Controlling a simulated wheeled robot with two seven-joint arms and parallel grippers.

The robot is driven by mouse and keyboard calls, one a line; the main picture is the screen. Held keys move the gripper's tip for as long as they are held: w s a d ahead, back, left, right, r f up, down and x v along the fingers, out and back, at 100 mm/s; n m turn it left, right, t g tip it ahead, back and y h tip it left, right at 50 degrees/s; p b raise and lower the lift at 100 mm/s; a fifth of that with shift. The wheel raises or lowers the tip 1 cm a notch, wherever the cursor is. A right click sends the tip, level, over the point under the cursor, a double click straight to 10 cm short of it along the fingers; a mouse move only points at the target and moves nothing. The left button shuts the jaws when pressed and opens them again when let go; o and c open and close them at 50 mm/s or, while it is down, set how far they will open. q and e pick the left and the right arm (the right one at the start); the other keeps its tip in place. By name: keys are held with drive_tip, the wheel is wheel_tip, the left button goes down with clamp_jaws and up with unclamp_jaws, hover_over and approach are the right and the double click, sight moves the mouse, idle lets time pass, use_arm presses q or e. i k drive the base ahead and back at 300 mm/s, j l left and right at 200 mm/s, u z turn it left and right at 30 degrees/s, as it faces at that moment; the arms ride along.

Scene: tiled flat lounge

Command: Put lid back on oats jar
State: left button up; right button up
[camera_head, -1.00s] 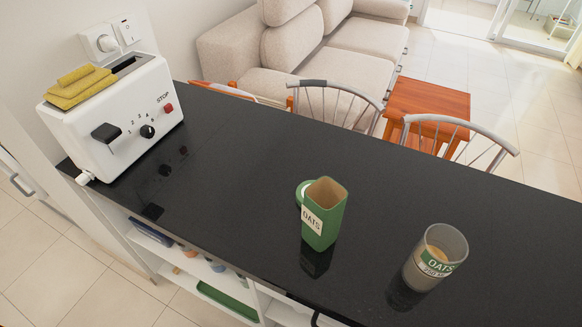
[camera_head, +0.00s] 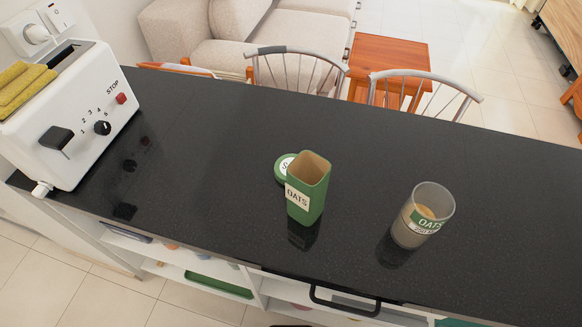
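A green square oats jar (camera_head: 309,199) with a white "OATS" label stands upright and open on the black counter, its tan inside showing at the top. A round green lid (camera_head: 285,167) with a white centre lies on the counter just behind and left of the jar, partly hidden by it. A clear glass (camera_head: 422,216) with a green and white "OATS" label and some tan content stands to the right of the jar. Neither of my grippers is in view.
A white toaster (camera_head: 75,125) with a yellow item on top stands at the counter's left end. The black counter (camera_head: 200,150) is clear between toaster and jar. Chairs (camera_head: 297,66) stand behind it. A black handle (camera_head: 345,303) is below the front edge.

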sight(430, 205)
drive_tip(key=z, duration=1.15)
